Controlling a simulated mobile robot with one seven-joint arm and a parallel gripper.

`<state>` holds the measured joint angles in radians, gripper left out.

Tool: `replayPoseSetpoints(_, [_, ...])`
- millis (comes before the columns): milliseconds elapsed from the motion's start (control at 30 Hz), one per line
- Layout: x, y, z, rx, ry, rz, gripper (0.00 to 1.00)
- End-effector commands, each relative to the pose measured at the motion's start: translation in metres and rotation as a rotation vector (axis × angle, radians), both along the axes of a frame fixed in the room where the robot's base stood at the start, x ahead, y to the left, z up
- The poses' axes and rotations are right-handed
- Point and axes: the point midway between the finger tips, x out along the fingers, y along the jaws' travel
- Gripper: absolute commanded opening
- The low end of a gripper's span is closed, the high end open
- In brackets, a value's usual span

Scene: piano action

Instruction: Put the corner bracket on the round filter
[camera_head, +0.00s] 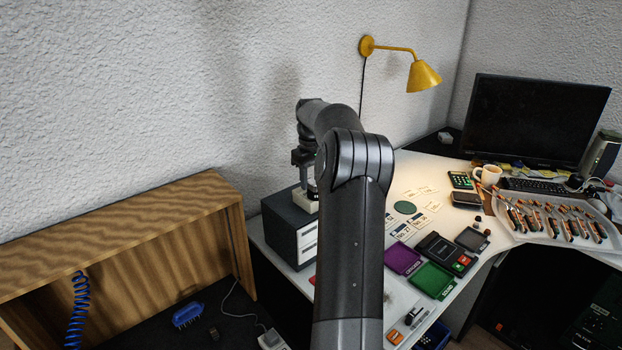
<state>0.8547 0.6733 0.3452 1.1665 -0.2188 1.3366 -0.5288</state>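A flat dark green disc (405,207), which looks like the round filter, lies on the white desk right of my arm. Its top looks bare. My gripper (309,185) points down at the left end of the desk, above a dark box (290,230) and partly behind my own arm. Its fingers are too small and too hidden to tell whether they are open or hold anything. I cannot make out the corner bracket for certain. A small dark and white piece (412,316) lies near the desk's front edge, but its shape is unclear.
Purple (403,258) and green (433,280) trays and a black device (444,252) lie right of my arm. A white tray (515,232) with several parts, a mug (487,175) and a monitor (535,120) stand farther right. A wooden cabinet (120,240) is at left.

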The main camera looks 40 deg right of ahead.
Motion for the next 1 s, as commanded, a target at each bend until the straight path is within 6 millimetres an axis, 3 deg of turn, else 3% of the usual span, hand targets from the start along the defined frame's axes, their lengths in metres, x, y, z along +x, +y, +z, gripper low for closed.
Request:
replayPoseSetpoints(333, [0.000,0.000,0.010,-0.001,-0.001,0.000,0.38])
replayPoseSetpoints(733, [0.001,0.000,0.093,-0.002,-0.003,0.000,0.38])
replayPoseSetpoints(1000, [0.000,0.000,0.120,0.000,-0.001,0.000,0.38])
